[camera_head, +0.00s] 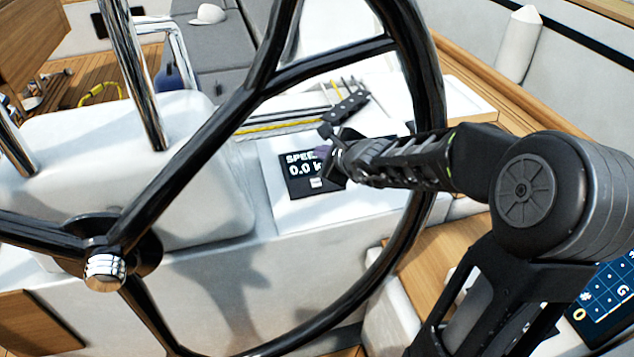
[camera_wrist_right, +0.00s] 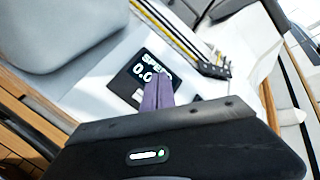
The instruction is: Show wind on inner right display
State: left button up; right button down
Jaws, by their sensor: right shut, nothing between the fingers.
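A small black display (camera_head: 300,178) on the white console reads "SPEED" and "0.0" with the unit partly covered. It also shows in the right wrist view (camera_wrist_right: 138,72), where the fingers cover its lower part. A light rectangle sits low on its face. My right gripper (camera_head: 324,153) has reached past the wheel rim to the readable display. Its purple fingertips (camera_wrist_right: 158,92) are together and empty, over the display's edge; I cannot tell whether they touch it. My left gripper is not in view.
A large black steering wheel (camera_head: 210,103) stands in front of the console, its right rim close to my right forearm. Ropes and a black clutch block (camera_head: 346,107) lie behind the displays. A steel rail (camera_head: 135,75) rises at the left.

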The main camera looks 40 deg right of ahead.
jog(key=shift+f, duration=0.15)
jog(key=b, duration=0.7)
send_over(316, 183)
jog(key=s, duration=0.2)
jog(key=f, duration=0.7)
jog(key=shift+a+f, duration=0.2)
jog(key=shift+w+f+b, duration=0.15)
jog(key=shift+f+b, duration=0.35)
jog(key=shift+b, duration=0.05)
dwell(0.5)
jog(key=shift+d+f+b, duration=0.1)
jog(key=shift+f+b, duration=0.3)
jog(key=shift+b, duration=0.2)
jog(key=shift+w+f+b, duration=0.15)
jog(key=shift+f+b, duration=0.3)
jog(key=shift+b, duration=0.15)
dwell(0.5)
jog(key=shift+r, duration=0.15)
jog(key=shift+s+r+p, duration=0.2)
jog(key=shift+r+p, duration=0.5)
